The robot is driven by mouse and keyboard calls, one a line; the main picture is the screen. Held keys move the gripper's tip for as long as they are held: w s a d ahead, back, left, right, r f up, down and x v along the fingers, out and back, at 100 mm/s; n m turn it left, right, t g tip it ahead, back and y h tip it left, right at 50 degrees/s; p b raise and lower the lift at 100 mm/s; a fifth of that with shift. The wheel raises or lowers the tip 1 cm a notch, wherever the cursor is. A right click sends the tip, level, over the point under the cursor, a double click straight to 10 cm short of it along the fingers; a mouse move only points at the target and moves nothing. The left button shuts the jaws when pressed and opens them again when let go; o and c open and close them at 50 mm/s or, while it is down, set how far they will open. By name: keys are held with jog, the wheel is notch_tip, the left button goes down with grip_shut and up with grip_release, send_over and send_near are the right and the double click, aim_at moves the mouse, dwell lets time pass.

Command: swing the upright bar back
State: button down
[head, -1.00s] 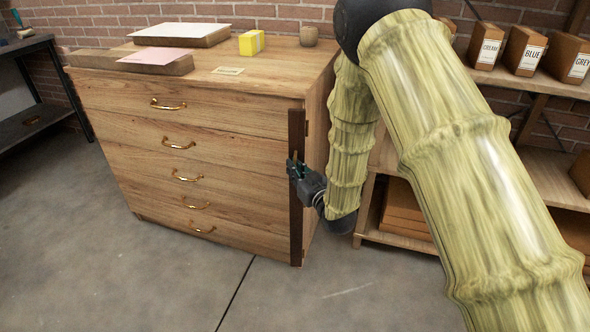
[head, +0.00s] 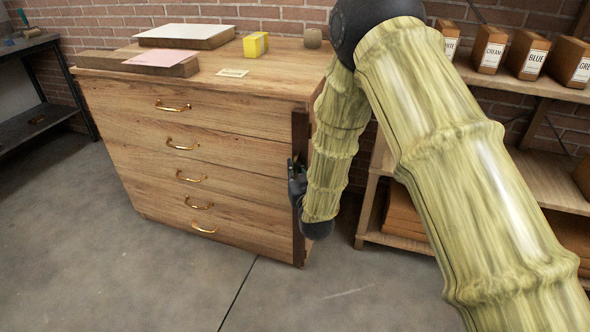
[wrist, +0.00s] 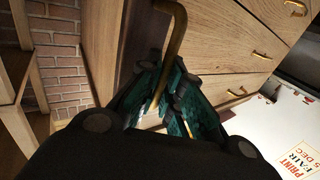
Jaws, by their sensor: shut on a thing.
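The upright bar (head: 300,132) is a dark brown strip standing along the right front edge of the wooden drawer cabinet (head: 215,110). My gripper (head: 296,172) is at about the bar's middle height, and my wrist hides part of the bar. In the wrist view the teal fingers of my gripper (wrist: 163,97) are shut on a bent brass handle (wrist: 175,42), which is fixed to the dark bar (wrist: 140,40). The fingertips partly hide the handle's lower end. How far the bar is turned from the drawer fronts is hard to tell.
Several drawers with brass pulls (head: 184,145) line the cabinet's front. Shelves with labelled boxes (head: 490,52) stand at the right. The floor (head: 180,275) in front is clear.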

jog(key=c, duration=1.6)
grip_release()
jog(key=shift+o, duration=0.2)
jog(key=v, duration=1.2)
